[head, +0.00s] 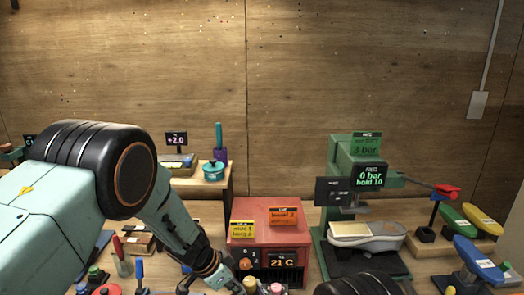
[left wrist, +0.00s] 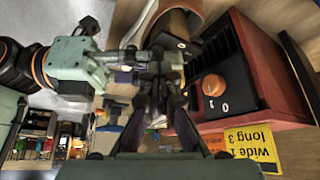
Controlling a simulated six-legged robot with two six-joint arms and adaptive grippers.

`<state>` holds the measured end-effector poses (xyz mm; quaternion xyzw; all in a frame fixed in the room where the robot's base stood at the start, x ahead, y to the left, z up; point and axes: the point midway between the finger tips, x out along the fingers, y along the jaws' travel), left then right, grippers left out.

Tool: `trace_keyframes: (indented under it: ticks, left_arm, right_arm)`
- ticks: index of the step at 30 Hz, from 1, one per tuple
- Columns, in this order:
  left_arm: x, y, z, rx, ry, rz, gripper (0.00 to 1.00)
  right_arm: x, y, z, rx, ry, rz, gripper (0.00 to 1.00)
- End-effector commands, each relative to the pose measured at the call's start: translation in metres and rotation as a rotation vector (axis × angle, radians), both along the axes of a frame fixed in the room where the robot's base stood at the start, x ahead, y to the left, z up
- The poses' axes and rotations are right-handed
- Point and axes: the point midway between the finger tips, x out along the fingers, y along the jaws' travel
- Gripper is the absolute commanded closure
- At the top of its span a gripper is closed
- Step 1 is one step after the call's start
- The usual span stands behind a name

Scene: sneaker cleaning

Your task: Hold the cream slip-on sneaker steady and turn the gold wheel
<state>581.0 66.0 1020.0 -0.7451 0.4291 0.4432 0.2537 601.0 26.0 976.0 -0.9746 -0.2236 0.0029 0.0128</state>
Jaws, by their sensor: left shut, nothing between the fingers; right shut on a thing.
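My left gripper (head: 212,280) is low at the front of the bench, left of the red box. Its dark fingers (left wrist: 161,82) are together and empty in the left wrist view. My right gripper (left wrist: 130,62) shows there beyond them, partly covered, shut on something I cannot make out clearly. A curved pale-rimmed, brown piece (left wrist: 176,12) is cut off at the top; I cannot tell if it is the cream slip-on sneaker. A cream and pale grey shoe-shaped piece (head: 367,237) rests on the green press. I cannot make out the gold wheel.
The red box (head: 268,221) has an orange knob (head: 243,263) and a 21 C display. The green press (head: 346,155) stands right of it. Several coloured shoe-shaped pieces on stands (head: 478,260) fill the right. Small tools and jars crowd the left front. A wooden wall closes the back.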

Motion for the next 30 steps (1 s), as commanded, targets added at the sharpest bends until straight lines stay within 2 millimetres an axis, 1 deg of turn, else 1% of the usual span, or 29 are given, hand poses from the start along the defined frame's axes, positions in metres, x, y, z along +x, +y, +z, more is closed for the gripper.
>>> trace_keyframes:
  ticks: [30]
  left_arm:
    - [0.0081,-0.0059,0.0005,-0.001,-0.001,0.000,1.00]
  right_arm:
    - [-0.0007,0.0007,-0.0005,0.000,0.001,0.002,1.00]
